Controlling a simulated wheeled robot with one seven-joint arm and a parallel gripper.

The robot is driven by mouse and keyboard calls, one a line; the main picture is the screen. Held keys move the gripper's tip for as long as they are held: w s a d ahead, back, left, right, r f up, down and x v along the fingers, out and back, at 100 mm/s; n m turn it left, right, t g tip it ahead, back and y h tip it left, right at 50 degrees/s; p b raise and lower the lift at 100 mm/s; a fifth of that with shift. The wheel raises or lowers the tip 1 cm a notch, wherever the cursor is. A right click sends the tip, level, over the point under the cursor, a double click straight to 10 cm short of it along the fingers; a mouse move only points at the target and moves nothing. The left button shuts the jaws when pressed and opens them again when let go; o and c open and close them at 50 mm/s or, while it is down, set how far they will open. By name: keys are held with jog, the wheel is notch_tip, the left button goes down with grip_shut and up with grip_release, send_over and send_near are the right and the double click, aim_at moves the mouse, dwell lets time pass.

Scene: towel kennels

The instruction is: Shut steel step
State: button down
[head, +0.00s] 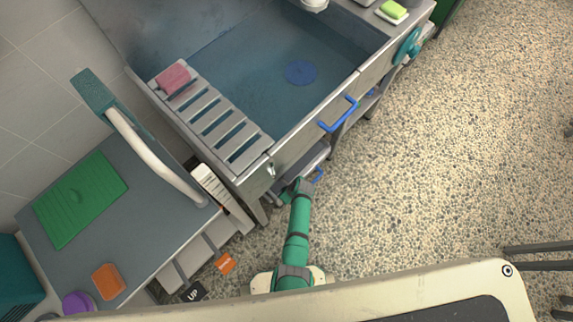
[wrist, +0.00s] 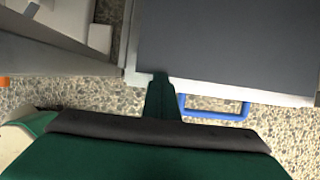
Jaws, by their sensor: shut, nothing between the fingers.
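The steel step (head: 305,162) juts out low under the tub's front side. In the wrist view it shows as a dark grey tread (wrist: 225,45) with a pale steel front edge. Its blue handle (head: 318,175) hangs at the front edge and also shows in the wrist view (wrist: 215,110). My gripper (head: 300,184) is shut and empty at the front edge, left of the handle. In the wrist view its tip (wrist: 161,82) overlaps the edge; I cannot tell whether it touches.
The steel tub (head: 270,60) stands above the step, with another blue handle (head: 339,115) on its side. A grey table (head: 130,215) with a green mat (head: 80,198) is at left. Speckled floor (head: 450,150) is open on the right.

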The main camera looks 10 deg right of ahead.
jog(key=shift+w+a+r, duration=0.1)
jog(key=shift+w+a, duration=0.3)
jog(key=shift+s+d, duration=0.4)
jog(key=shift+d, duration=0.05)
jog(key=s+d+r, duration=0.4)
jog(key=s+r, duration=0.2)
jog(key=r, duration=0.3)
jog(key=shift+d, duration=0.3)
